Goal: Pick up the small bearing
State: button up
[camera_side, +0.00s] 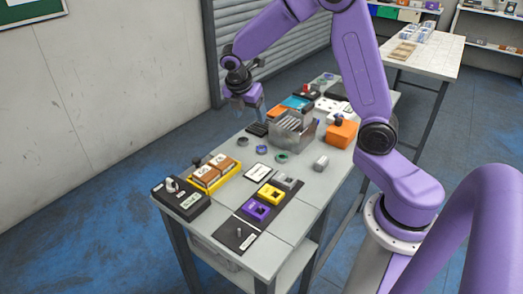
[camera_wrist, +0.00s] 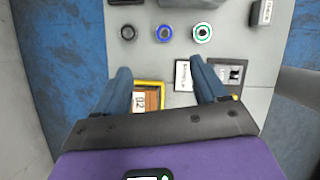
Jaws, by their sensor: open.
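Three small rings lie in a row on the grey table: a dark ring (camera_wrist: 127,32), a blue ring (camera_wrist: 164,32) and a white-and-green ring (camera_wrist: 202,32). In the side view, the dark ring (camera_side: 251,139), the blue one (camera_side: 266,150) and the green one (camera_side: 281,157) lie near the table's middle. I cannot tell which one is the small bearing. My gripper (camera_wrist: 160,70) is open and empty, and the row lies beyond its fingertips in the wrist view. In the side view my gripper (camera_side: 250,107) is above the table's far left edge.
A yellow tray (camera_side: 221,174) with brown boxes and a white card (camera_side: 257,171) lie nearby. A metal bin (camera_side: 291,131) and an orange block (camera_side: 341,134) stand behind the rings. A black control box (camera_side: 180,196) is at the near left corner.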

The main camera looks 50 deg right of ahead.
send_over(262, 148)
jog(key=a, duration=0.3)
jog(key=f, duration=1)
jog(key=shift+w+d+f, duration=0.2)
jog(key=shift+d, duration=0.05)
jog(key=x, duration=0.4)
jog(key=shift+s+a, duration=0.1)
jog(key=shift+s, duration=0.3)
jog(key=shift+w+d+f, duration=0.1)
jog(key=shift+d+f, duration=0.1)
jog(key=shift+f, duration=0.35)
jog(key=c, duration=1.2)
jog(key=shift+o, duration=0.2)
jog(key=shift+r, duration=0.15)
